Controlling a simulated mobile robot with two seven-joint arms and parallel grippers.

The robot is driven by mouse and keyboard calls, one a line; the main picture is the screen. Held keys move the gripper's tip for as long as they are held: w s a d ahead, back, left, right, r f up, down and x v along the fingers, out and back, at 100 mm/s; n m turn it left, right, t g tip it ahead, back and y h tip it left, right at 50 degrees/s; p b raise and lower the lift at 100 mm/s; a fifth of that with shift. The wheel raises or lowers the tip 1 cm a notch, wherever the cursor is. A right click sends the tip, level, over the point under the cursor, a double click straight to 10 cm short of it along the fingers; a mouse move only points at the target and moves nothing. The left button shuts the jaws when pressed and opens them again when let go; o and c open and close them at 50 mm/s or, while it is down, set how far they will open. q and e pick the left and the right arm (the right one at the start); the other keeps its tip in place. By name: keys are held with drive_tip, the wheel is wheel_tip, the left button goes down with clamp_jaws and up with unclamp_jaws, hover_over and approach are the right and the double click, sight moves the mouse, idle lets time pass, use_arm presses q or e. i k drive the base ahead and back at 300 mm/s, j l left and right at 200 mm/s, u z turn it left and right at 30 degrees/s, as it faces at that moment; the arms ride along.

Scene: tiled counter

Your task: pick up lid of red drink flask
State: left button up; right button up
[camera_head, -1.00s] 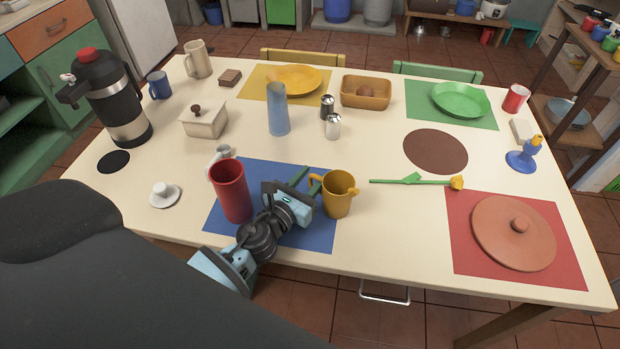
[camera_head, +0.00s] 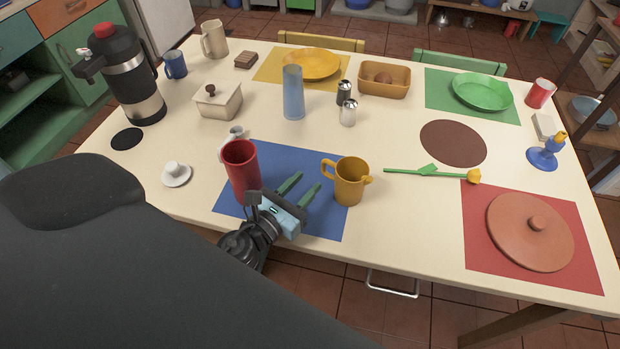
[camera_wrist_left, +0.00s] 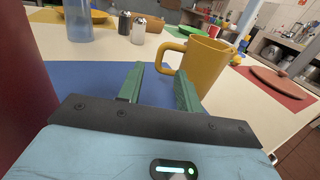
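A tall red cylinder (camera_head: 241,168), which looks like the drink flask, stands upright on the blue mat (camera_head: 330,222). Its top looks open, and I see no lid on it. A small white piece (camera_head: 232,137) sits just behind it, partly hidden; I cannot tell if it is the lid. My left gripper (camera_head: 300,189) is open and empty over the blue mat, right of the red cylinder and left of the yellow mug (camera_head: 350,182). In the left wrist view, the green fingers (camera_wrist_left: 160,85) are apart and the red cylinder (camera_wrist_left: 22,85) fills the left edge. My right gripper is not in view.
A small white cup-like piece (camera_head: 175,174) sits on the left near side. A blue glass (camera_head: 293,95) and shakers (camera_head: 348,112) stand behind. A green-stemmed yellow flower (camera_head: 440,174) and a brown lid-like disc (camera_head: 530,232) lie to the right.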

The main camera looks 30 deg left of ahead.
sight(176, 173)
drive_tip(key=k+u, duration=0.3)
drive_tip(key=i+u, duration=0.1)
drive_tip(key=u, duration=0.25)
drive_tip(key=i+u, duration=0.1)
drive_tip(key=u, duration=0.25)
drive_tip(key=l+u, duration=0.15)
drive_tip(key=u, duration=0.15)
drive_tip(key=i, duration=0.05)
